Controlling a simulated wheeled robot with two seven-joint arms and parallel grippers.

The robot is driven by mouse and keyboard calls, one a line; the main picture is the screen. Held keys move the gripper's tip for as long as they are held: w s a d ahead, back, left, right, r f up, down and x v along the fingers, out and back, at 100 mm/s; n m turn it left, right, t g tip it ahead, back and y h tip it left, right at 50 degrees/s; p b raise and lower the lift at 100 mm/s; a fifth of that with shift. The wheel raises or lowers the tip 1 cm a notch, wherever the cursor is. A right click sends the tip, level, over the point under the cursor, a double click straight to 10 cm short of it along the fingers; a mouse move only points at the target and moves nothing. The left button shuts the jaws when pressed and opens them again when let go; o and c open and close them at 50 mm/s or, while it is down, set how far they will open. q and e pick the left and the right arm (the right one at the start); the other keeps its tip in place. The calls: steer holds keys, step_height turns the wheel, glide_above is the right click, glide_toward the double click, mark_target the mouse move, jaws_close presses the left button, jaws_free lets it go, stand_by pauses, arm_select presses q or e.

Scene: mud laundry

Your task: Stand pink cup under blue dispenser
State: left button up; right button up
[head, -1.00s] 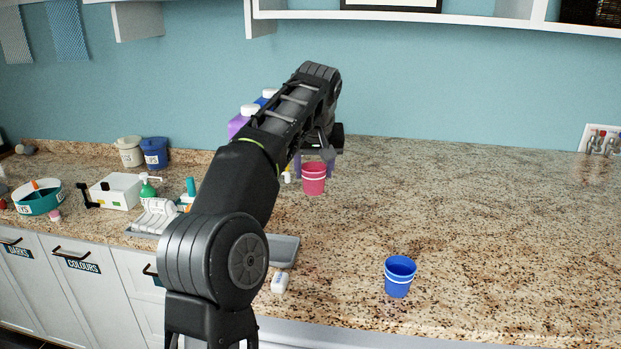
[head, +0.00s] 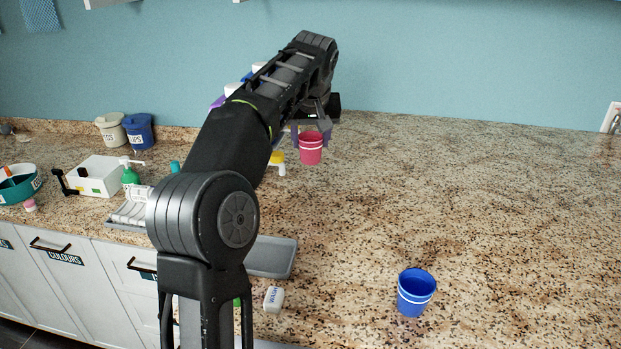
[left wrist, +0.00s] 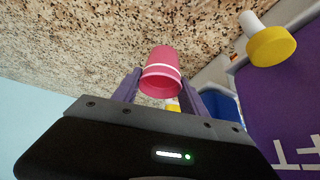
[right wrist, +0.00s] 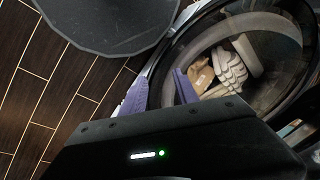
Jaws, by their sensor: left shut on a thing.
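The pink cup (head: 311,150) has white bands and hangs between the fingers of my left gripper (head: 312,126). The left wrist view shows the cup (left wrist: 160,75) upside down in the picture, with the left gripper (left wrist: 158,88) shut on it. Whether its base touches the counter I cannot tell. The blue dispenser (head: 247,77) is mostly hidden behind my left arm; a blue part shows in the left wrist view (left wrist: 226,104), beyond the purple dispenser (left wrist: 290,100). My right gripper (right wrist: 161,74) is open and empty, away from the counter.
A blue cup (head: 416,292) stands on the counter at front right. A grey tray (head: 272,257) and a small white labelled item (head: 273,298) lie near the front edge. A yellow spout (head: 277,159) is left of the pink cup.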

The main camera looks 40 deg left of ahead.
mark_target(310, 152)
arm_select(q)
steer(key=shift+f, duration=1.85)
steer(key=shift+f, duration=2.1)
steer(key=shift+f, duration=0.15)
steer(key=o, duration=1.3)
